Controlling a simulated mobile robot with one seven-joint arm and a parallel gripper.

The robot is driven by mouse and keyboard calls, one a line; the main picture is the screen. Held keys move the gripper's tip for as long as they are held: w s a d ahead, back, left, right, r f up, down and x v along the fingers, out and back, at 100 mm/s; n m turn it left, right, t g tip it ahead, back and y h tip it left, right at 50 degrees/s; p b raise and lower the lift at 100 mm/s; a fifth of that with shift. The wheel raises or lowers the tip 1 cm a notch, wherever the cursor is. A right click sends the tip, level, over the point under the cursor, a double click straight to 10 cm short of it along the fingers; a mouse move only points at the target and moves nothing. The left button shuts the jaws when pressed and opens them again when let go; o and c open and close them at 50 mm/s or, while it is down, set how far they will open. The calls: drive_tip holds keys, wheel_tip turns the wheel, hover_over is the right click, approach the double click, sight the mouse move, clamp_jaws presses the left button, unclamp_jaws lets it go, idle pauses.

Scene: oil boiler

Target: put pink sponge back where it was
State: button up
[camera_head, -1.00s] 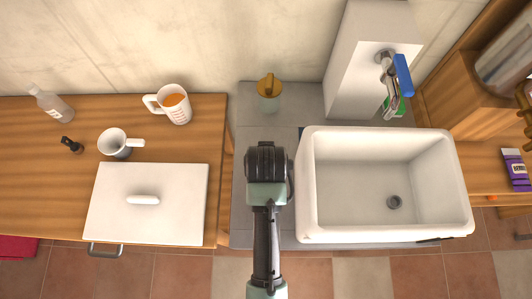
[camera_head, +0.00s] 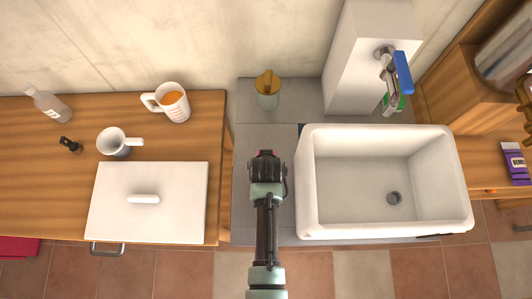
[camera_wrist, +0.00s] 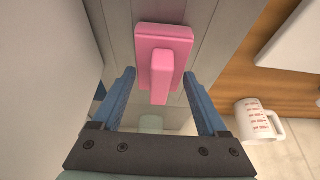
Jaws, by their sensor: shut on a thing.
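The pink sponge (camera_wrist: 176,38) shows in the wrist view as a flat block with a narrower bar standing out from it. It is between the two blue fingers of my gripper (camera_wrist: 159,75), which is shut on it. In the head view my gripper (camera_head: 267,168) is above the grey counter (camera_head: 245,215), just left of the sink. Only a small pink bit of the sponge (camera_head: 266,152) shows there at the gripper's far end; my gripper hides the rest. I cannot tell the gap between sponge and counter.
The white sink (camera_head: 350,190) is close on the right. A jar with a brown lid (camera_head: 267,92) stands behind my gripper. A tap (camera_head: 390,70) is at the back right. A measuring cup (camera_head: 172,103), mug (camera_head: 115,143) and white lidded panel (camera_head: 140,215) are on the left counter.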

drive_tip(key=shift+f, duration=0.1)
drive_tip(key=o, duration=1.1)
